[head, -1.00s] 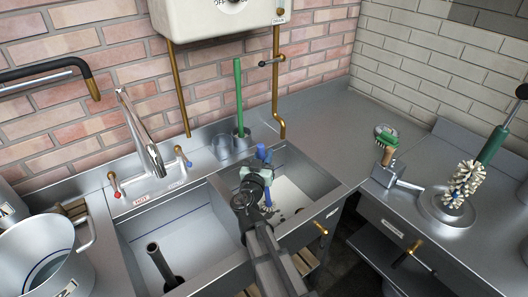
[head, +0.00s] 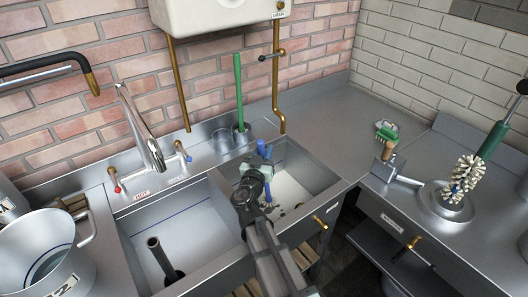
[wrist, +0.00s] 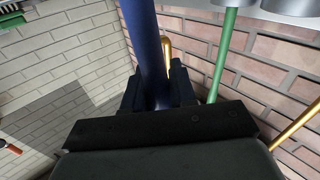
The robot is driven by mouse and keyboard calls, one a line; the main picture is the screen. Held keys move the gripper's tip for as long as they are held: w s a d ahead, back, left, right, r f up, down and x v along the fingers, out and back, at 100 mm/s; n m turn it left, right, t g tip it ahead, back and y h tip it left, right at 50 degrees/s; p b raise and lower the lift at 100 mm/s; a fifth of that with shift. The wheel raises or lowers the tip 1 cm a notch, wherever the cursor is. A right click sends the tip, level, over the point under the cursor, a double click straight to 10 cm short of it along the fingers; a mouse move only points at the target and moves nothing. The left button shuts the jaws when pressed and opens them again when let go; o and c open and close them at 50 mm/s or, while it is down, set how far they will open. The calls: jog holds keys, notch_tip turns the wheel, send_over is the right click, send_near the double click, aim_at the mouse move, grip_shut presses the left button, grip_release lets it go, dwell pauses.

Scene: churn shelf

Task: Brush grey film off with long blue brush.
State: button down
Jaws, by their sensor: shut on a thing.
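My gripper (head: 264,168) is shut on the blue handle of the long brush (head: 261,147), over the right sink basin (head: 310,183). In the wrist view the blue handle (wrist: 148,45) stands upright between the gripper fingers (wrist: 158,92). I cannot tell for sure whether these are the grey film, or whether the bristles touch the floor.
A green-handled brush (head: 239,85) stands in a holder behind the basin. The left basin (head: 205,225) holds an upright pipe (head: 160,258). A metal pail (head: 85,225) stands at left. A green brush (head: 386,132) and a large bristled brush (head: 465,180) stand on the right counter. The back-right counter is clear.

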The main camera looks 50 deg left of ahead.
jog(key=shift+f, duration=0.65)
dwell(0.3)
jog(key=shift+d, duration=0.1)
